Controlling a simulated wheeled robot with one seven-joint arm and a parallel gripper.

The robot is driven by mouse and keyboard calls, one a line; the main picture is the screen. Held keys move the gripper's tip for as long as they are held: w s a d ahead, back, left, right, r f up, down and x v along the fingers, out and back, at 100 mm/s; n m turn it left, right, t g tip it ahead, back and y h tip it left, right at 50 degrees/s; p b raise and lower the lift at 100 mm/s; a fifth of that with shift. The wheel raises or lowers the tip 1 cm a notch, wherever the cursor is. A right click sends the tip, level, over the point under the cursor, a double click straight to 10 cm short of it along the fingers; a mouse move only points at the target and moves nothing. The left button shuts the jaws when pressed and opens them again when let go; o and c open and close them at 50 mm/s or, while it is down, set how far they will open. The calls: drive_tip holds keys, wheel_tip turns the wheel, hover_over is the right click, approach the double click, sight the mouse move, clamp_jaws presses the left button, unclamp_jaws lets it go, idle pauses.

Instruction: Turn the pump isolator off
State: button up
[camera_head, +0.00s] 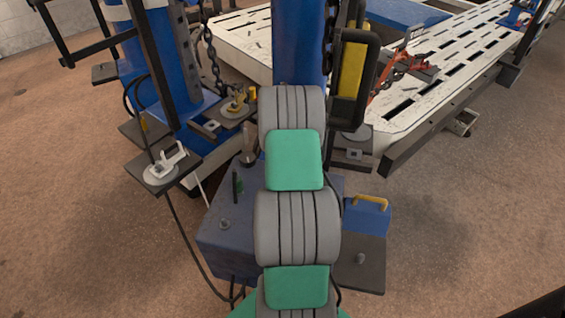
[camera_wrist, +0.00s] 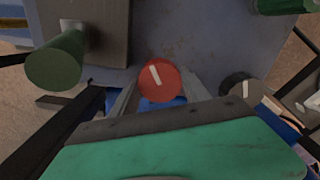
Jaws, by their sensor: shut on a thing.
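The pump isolator appears to be the round red knob (camera_wrist: 158,80) with a white pointer line, in the wrist view. The line is a little tilted, its upper end leaning left. The knob stands at the blue-grey housing (camera_wrist: 195,30). My gripper (camera_wrist: 160,87) has its two grey fingers on either side of the knob and is shut on it. The fingertips are partly hidden by the knob. In the head view a blue-grey cabinet (camera_head: 225,240) stands below my arm. My arm covers my gripper and the knob there.
Two green cylinders (camera_wrist: 55,62) (camera_wrist: 285,5) stick out near the gripper in the wrist view. A black round part (camera_wrist: 238,85) is close on the right. In the head view a blue box with a yellow handle (camera_head: 367,217) and a white slotted bench (camera_head: 440,70) stand right.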

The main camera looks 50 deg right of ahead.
drive_tip(key=n, duration=0.6)
drive_tip(key=shift+w+r, duration=0.1)
drive_tip(key=n, duration=0.5)
drive_tip(key=shift+n, duration=0.3)
idle(0.3)
drive_tip(key=o, duration=1.1)
wheel_tip(320, 180, up, 8)
drive_tip(key=shift+f+p, duration=0.15)
drive_tip(key=shift+p, duration=0.25)
